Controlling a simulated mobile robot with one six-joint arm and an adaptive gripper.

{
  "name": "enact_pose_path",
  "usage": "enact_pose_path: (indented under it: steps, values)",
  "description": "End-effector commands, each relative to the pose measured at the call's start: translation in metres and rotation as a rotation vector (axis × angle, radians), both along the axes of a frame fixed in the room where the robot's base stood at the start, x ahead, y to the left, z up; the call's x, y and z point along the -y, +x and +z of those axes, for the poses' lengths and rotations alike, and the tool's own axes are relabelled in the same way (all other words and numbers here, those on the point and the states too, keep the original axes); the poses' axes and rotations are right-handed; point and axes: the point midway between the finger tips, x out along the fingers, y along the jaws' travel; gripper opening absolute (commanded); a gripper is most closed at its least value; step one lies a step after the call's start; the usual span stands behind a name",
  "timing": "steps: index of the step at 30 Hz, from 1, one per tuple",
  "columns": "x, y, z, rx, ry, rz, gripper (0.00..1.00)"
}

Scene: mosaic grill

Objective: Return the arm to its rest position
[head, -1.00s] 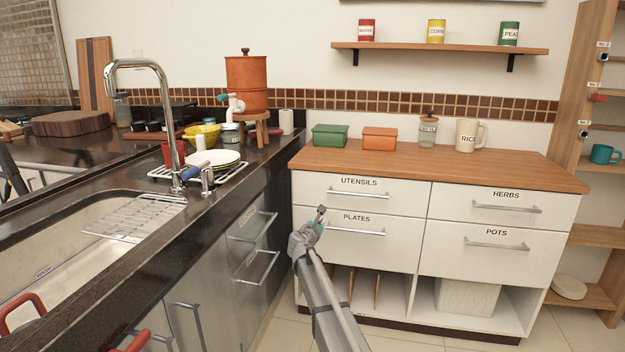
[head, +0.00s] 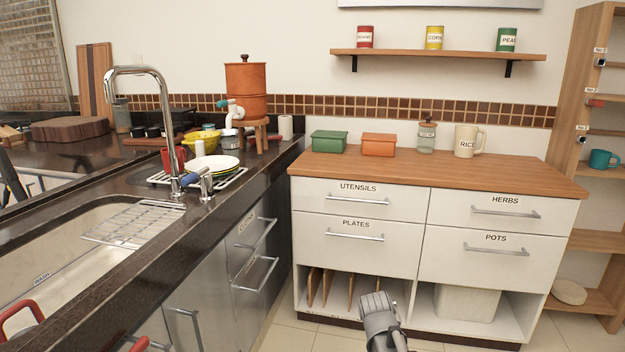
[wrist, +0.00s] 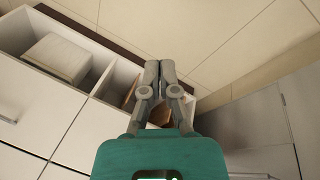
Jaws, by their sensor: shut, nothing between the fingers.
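My gripper shows in the wrist view (wrist: 158,75), with its two grey fingers closed together and nothing between them. It hangs in front of the open lower shelves of the white cabinet (head: 378,249).
The cabinet drawers are shut under a wooden counter (head: 455,174). Green (head: 329,141) and orange (head: 378,145) boxes stand on it. The dark sink counter (head: 150,245) runs along the left. Tiled floor (head: 310,338) lies between them. A wooden shelf unit (head: 595,239) stands at right.

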Motion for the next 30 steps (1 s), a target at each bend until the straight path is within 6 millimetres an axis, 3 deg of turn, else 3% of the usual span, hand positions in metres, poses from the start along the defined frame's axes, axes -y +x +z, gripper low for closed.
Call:
enact_pose_path:
  steps: [3, 12, 23, 30]
  values:
    - [-0.004, -0.032, -0.004, -0.039, 0.088, -0.102, 0.00]
    - [-0.016, -0.088, -0.008, -0.134, 0.257, -0.305, 0.00]
    - [-0.017, -0.084, 0.027, -0.135, 0.257, -0.306, 0.00]
    - [-0.017, -0.084, 0.063, -0.134, 0.256, -0.304, 0.00]
